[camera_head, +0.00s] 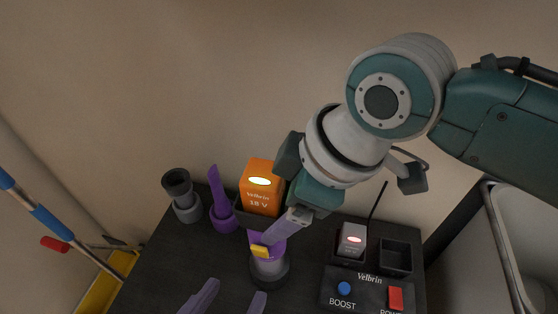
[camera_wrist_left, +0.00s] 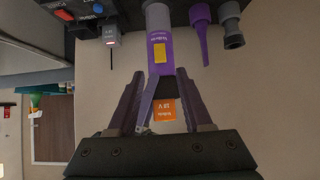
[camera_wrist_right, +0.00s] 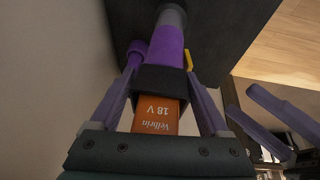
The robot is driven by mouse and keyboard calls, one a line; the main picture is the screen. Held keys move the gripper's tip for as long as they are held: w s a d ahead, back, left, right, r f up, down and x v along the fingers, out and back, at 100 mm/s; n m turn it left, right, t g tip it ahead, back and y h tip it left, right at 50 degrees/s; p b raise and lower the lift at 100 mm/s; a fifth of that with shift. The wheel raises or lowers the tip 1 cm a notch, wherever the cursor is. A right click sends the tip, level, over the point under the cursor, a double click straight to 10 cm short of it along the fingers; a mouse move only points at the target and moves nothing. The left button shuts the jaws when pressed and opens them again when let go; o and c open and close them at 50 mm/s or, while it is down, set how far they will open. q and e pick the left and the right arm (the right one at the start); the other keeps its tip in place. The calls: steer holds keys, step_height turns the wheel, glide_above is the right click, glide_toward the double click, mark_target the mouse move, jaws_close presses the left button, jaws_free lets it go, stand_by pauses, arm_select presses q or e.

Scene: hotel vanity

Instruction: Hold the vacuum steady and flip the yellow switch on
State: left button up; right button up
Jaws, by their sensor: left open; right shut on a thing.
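The handheld vacuum (camera_head: 269,268) stands upright on the dark vanity top, with a purple body, grey lower end and orange 18 V battery (camera_head: 260,190). My right gripper (camera_head: 276,229) is shut on its body just below the battery; the right wrist view shows a finger on each side of the purple body (camera_wrist_right: 168,46). The yellow switch (camera_head: 259,252) faces my left gripper (camera_head: 238,288) and also shows in the left wrist view (camera_wrist_left: 159,53). My left gripper is open and empty in front of the vacuum, apart from it. I cannot tell the switch's position.
A purple nozzle (camera_head: 222,213) and a grey attachment (camera_head: 184,200) stand left of the vacuum. On the right is a dock with a lit grey battery (camera_head: 351,240), an empty slot (camera_head: 396,256), a blue BOOST button (camera_head: 344,288) and a red switch (camera_head: 395,298).

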jaws_close()
arm_select(q)
steer(key=shift+s, duration=0.1)
steer(key=shift+c, duration=1.2)
steer(key=shift+s+a+m, duration=0.15)
steer(key=shift+s+m, duration=0.1)
steer(key=shift+m, duration=0.55)
steer(key=shift+c, duration=0.7)
steer(key=s+m, duration=0.1)
steer(key=m, duration=0.3)
steer(key=s+a+m, duration=0.1)
steer(key=s+m, duration=0.1)
steer(key=m, duration=0.2)
steer(key=s+m, duration=0.1)
steer(key=m, duration=0.4)
steer(key=shift+s+a+r, duration=0.3)
steer(key=shift+r, duration=0.05)
jaws_close()
steer(key=m, duration=0.1)
steer(key=s+m, duration=0.1)
steer(key=m, duration=0.1)
steer(key=shift+a+r, duration=0.15)
steer(key=shift+r, duration=0.05)
